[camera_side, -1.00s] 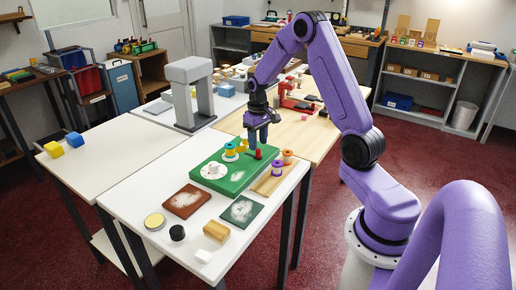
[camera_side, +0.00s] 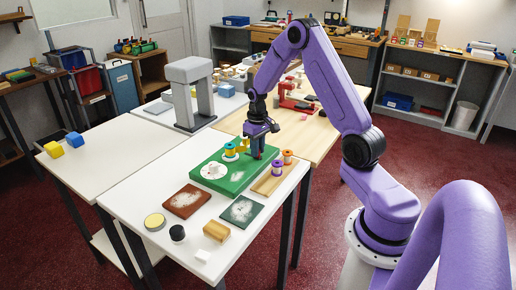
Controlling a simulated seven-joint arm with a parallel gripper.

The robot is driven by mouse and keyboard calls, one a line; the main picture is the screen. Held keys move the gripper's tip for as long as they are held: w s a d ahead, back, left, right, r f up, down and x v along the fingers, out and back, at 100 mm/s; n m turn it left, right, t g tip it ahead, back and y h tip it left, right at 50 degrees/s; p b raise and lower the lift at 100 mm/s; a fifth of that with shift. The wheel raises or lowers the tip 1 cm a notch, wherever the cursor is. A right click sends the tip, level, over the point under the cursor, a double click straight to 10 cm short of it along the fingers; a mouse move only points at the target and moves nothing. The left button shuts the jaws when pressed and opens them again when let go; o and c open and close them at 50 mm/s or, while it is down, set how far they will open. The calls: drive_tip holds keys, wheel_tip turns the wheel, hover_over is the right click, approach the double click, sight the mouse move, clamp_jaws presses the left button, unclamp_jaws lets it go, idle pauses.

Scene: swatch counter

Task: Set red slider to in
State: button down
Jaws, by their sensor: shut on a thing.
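A green board (camera_side: 234,186) lies on the white table, with a white round dial (camera_side: 214,170) on its left part and yellow and teal spools (camera_side: 230,150) at its back. My gripper (camera_side: 257,155) points down at the board's right back part, its fingers close together at board height. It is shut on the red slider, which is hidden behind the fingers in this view. How far the slider sits along its travel cannot be seen.
A wooden tray (camera_side: 266,186) with purple and orange spools stands close to the right of the board. Dark red (camera_side: 188,200) and dark green (camera_side: 242,211) swatches lie in front. A grey arch (camera_side: 188,95) stands behind to the left.

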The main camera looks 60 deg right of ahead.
sight(247, 154)
drive_tip(key=shift+w, duration=2.15)
drive_tip(key=c, duration=1)
unclamp_jaws()
drive_tip(key=shift+w, duration=0.1)
drive_tip(key=shift+r, duration=0.15)
wheel_tip(247, 154, up, 17)
drive_tip(key=shift+r, duration=0.1)
